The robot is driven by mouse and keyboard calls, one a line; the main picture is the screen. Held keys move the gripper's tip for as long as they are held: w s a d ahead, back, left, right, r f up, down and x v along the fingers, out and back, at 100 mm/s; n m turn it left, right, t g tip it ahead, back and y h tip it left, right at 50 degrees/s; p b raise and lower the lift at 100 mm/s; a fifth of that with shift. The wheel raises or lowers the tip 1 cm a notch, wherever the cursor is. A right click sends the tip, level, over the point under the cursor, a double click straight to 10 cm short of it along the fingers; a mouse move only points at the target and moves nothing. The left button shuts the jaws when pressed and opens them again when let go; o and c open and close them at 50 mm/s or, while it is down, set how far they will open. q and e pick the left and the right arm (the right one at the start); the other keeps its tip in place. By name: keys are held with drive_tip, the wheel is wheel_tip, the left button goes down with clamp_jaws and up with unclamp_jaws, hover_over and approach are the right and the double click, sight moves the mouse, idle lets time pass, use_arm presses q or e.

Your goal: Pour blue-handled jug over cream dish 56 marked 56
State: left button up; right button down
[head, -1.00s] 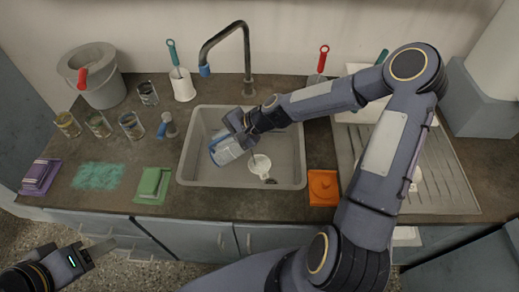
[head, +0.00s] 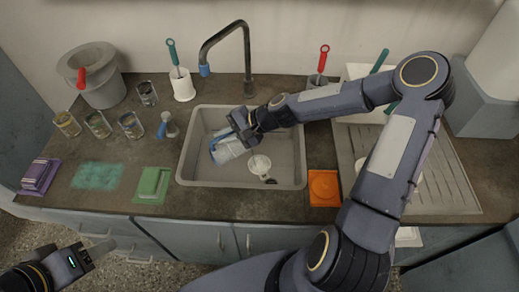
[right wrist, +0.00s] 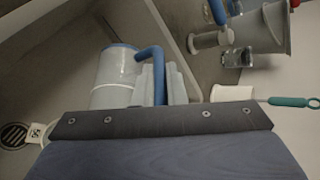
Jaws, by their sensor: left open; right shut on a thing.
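The clear jug with a blue handle (head: 229,151) hangs tilted over the left part of the sink basin. My right gripper (head: 243,130) is shut on it. The right wrist view shows the jug's pale body (right wrist: 115,75) and its blue handle (right wrist: 157,78) just beyond the gripper. The cream dish (head: 259,163) sits in the sink, right of the jug and close to it in the head view. In the right wrist view a tag reading 56 (right wrist: 38,133) shows at the dish, mostly hidden by my gripper. My left gripper (head: 104,252) is open and empty, low at the left.
The tap (head: 246,60) arches behind the sink (head: 295,178). Several tins (head: 131,125) and a grey bucket (head: 105,90) stand at left. The draining board (head: 455,195) is at right.

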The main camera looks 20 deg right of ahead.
drive_tip(key=shift+d+r+y, duration=0.3)
drive_tip(key=shift+d+y, duration=0.05)
drive_tip(key=shift+y, duration=0.05)
idle(0.5)
drive_tip(key=shift+d+r+y+b, duration=0.15)
drive_tip(key=shift+d+y+b, duration=0.15)
drive_tip(key=shift+d+b, duration=0.15)
drive_tip(key=shift+d+r, duration=0.1)
drive_tip(key=shift+d, duration=0.2)
drive_tip(key=shift+s+d+r+m+t+y, duration=0.15)
drive_tip(key=shift+d+m+t+y, duration=0.15)
drive_tip(key=shift+d, duration=0.25)
drive_tip(key=shift+d+r, duration=0.1)
drive_tip(key=shift+d, duration=0.15)
drive_tip(key=shift+d+y, duration=0.1)
drive_tip(key=shift+y, duration=0.2)
drive_tip(key=shift+d+r+b, duration=0.15)
drive_tip(key=shift+d+b, duration=0.15)
drive_tip(key=shift+b, duration=0.1)
